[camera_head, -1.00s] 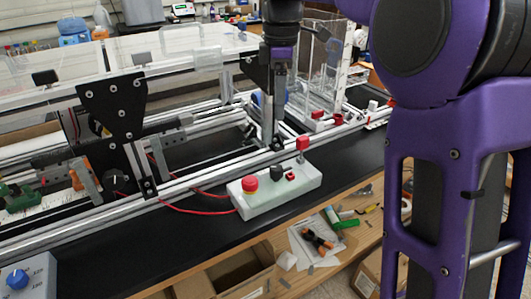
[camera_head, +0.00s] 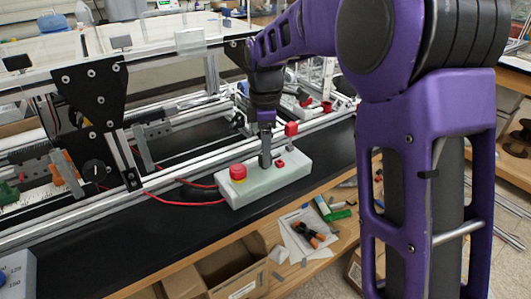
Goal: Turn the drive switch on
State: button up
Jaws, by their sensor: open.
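A pale control box (camera_head: 290,181) lies on the black bench top in front of the extrusion frame. The dark knob at that spot is hidden behind or between the fingers. No label shows which control is the drive switch.
Aluminium rails (camera_head: 170,178) run just behind the box, with a black bracket plate (camera_head: 92,95) at left. The black bench top (camera_head: 130,240) is clear in front.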

jog(key=shift+f, duration=0.35)
grip_shut()
